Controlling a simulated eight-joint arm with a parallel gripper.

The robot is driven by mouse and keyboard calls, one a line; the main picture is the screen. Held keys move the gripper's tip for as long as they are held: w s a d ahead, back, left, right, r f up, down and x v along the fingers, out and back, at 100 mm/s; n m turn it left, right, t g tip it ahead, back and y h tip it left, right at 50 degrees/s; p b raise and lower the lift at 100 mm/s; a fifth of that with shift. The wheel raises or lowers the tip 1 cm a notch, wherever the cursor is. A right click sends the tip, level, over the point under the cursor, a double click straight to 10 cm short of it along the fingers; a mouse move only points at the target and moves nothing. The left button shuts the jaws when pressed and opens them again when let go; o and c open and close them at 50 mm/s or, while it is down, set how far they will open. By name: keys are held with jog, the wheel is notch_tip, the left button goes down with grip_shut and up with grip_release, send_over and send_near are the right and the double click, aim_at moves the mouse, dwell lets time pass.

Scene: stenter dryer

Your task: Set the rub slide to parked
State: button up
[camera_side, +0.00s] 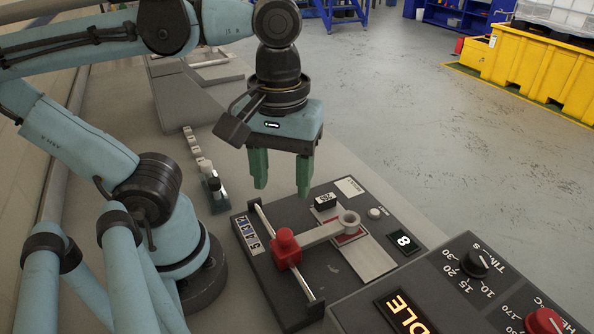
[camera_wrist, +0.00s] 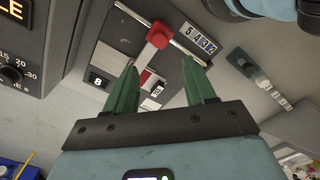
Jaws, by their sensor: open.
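The rub slide is a red block (camera_side: 286,248) on a metal rail (camera_side: 307,287), roughly midway along it. A pale arm (camera_side: 322,233) runs from the block to a ring-shaped end (camera_side: 349,221) over a red patch on a light strip (camera_side: 372,262). My gripper (camera_side: 282,190) is open and empty, pointing down above the tester panel, higher than the red block and apart from it. In the wrist view the red block (camera_wrist: 158,36) shows beyond and between the green fingers (camera_wrist: 160,65). No label reading parked can be made out.
The dark panel has a counter (camera_side: 249,236), a small display showing 8 (camera_side: 403,240) and a round white button (camera_side: 375,213). A control box with knobs (camera_side: 476,263) stands at the lower right. A small stand (camera_side: 214,188) and pale blocks (camera_side: 200,160) sit behind left.

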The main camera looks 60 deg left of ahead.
aim_at(284, 233)
notch_tip(284, 233, down, 10)
jog(key=shift+f, duration=0.2)
dwell(0.3)
grip_shut()
dwell(0.4)
